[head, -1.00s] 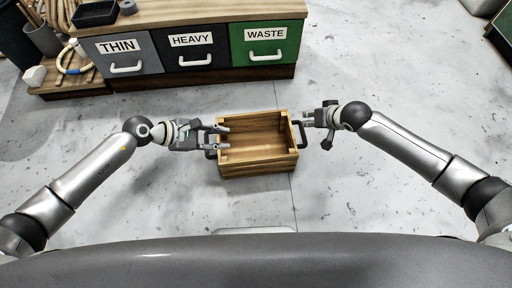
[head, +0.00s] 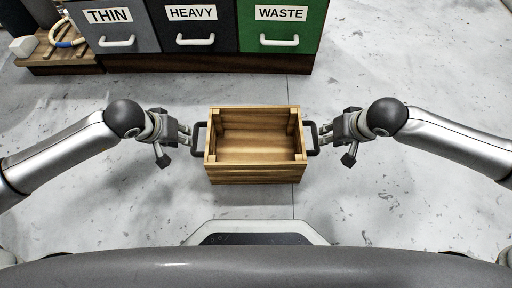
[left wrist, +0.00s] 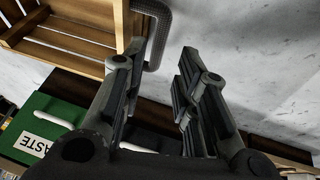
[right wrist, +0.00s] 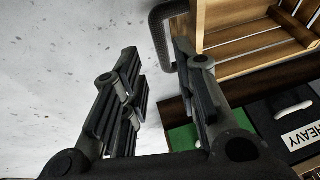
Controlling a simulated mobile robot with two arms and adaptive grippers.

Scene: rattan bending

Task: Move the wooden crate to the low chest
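The open wooden crate (head: 256,175) is empty and sits between my two grippers in the head view, with a dark handle on each side. My left gripper (head: 188,134) is at the left handle (head: 200,139); the left wrist view shows its fingers apart, with that handle (left wrist: 157,35) near the fingertips. My right gripper (head: 328,133) is at the right handle (head: 313,138); the right wrist view shows its fingers apart, with the handle (right wrist: 160,40) near the tips. The low chest (head: 200,62) stands beyond the crate, with drawers labelled THIN, HEAVY and WASTE; its top is out of view.
A low wooden platform (head: 50,62) with a coiled item and a pale block stands left of the chest. Grey floor (head: 400,70) is clear to the right and between crate and chest. My own base fills the bottom of the head view.

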